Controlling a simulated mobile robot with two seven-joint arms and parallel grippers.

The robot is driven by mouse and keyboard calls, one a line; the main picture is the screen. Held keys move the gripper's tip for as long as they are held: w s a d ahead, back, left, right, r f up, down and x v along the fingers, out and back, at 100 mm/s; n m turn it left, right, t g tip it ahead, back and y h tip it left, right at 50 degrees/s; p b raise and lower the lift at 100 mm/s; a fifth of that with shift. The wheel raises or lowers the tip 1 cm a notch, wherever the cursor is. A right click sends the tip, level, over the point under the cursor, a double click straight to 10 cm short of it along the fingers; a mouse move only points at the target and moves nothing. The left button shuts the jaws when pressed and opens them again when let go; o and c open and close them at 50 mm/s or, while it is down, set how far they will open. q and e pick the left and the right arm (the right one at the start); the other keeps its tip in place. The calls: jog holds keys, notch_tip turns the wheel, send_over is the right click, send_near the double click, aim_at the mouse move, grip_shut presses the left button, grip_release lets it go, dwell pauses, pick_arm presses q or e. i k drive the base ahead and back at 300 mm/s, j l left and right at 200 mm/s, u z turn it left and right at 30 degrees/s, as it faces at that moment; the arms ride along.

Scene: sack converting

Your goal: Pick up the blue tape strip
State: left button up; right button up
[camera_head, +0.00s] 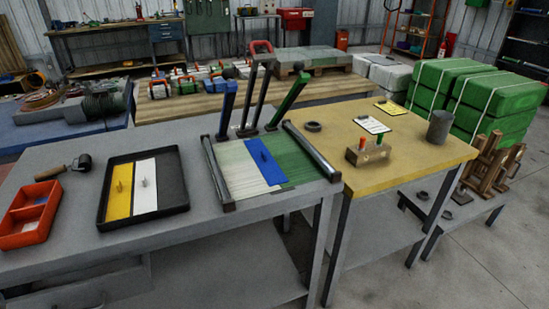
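The blue tape strip (264,163) lies flat on a striped panel of pale and green bands (235,170), between two metal side bars, on the grey bench. A small upright tab seems to stand on it. A black tray (181,182) to its left holds a yellow strip (120,189) and a white strip (145,185), each with a small upright peg. The tray's right section looks dark and bare. Neither of my grippers is in view.
Blue, black and green levers (292,98) rise behind the panel. A yellow-topped table (425,158) adjoins on the right, with a wooden block (367,153) and a grey cylinder (440,127).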

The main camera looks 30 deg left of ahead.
aim_at(273, 175)
jog(key=i+l+u, duration=0.1)
jog(key=u, duration=0.4)
jog(key=l+u, duration=0.25)
jog(key=u, duration=0.25)
